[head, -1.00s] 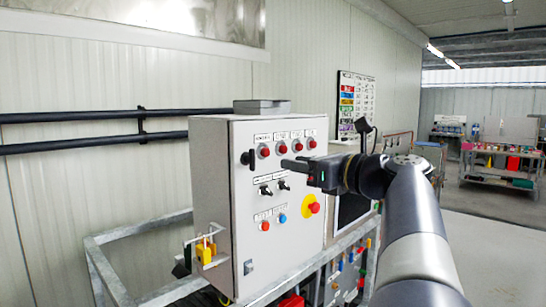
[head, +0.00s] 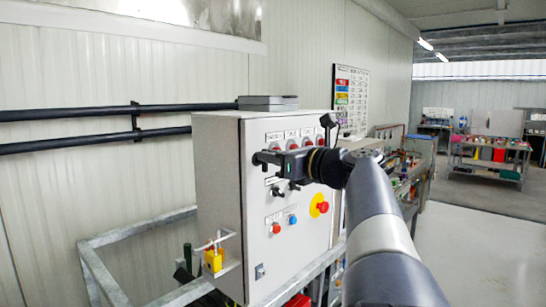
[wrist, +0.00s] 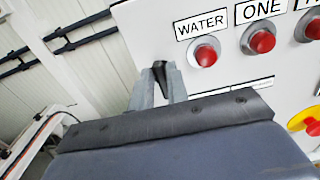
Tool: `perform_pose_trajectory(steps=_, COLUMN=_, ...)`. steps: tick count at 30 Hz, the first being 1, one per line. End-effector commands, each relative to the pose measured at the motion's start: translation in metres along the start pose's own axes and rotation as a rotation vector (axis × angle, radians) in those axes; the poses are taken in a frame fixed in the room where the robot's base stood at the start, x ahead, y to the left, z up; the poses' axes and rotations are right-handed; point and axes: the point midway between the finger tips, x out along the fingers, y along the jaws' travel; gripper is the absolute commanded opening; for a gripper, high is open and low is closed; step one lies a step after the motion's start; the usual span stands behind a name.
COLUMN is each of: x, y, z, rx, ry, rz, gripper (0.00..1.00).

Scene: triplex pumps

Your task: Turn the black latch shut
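The control box (head: 225,200) is a grey cabinet with a white front panel. The black latch sits at the upper left edge of that panel. In the wrist view the black latch (wrist: 161,74) shows between the two grey fingertips of my gripper (wrist: 160,88), with one finger on each side. It looks roughly upright there. Whether the fingers press on it cannot be made out. In the head view my gripper (head: 266,158) is at the panel's upper left and hides most of the latch.
Red push buttons (wrist: 205,53) line the panel's top, beside the latch. Black switches lie below my gripper, and a red emergency button on yellow (head: 322,207) is lower right. A yellow padlock (head: 213,260) hangs at the box's left. A metal rail frame (head: 105,240) surrounds the box.

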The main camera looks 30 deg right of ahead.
Motion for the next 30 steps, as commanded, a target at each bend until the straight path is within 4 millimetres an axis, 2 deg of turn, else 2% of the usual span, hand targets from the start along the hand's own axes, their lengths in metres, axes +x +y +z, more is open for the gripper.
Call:
perform_pose_trajectory(steps=6, x=-0.0001, y=0.0000, z=0.0000, rx=0.000, ry=0.000, rz=0.000, gripper=0.00)
perform_pose_trajectory(steps=20, x=-0.0002, y=0.0008, z=-0.0007, rx=-0.054, ry=0.000, rz=0.000, gripper=0.00)
perform_pose_trajectory(steps=30, x=-0.0002, y=0.0042, z=-0.0023, rx=-0.299, ry=-0.001, rz=0.000, gripper=0.00)
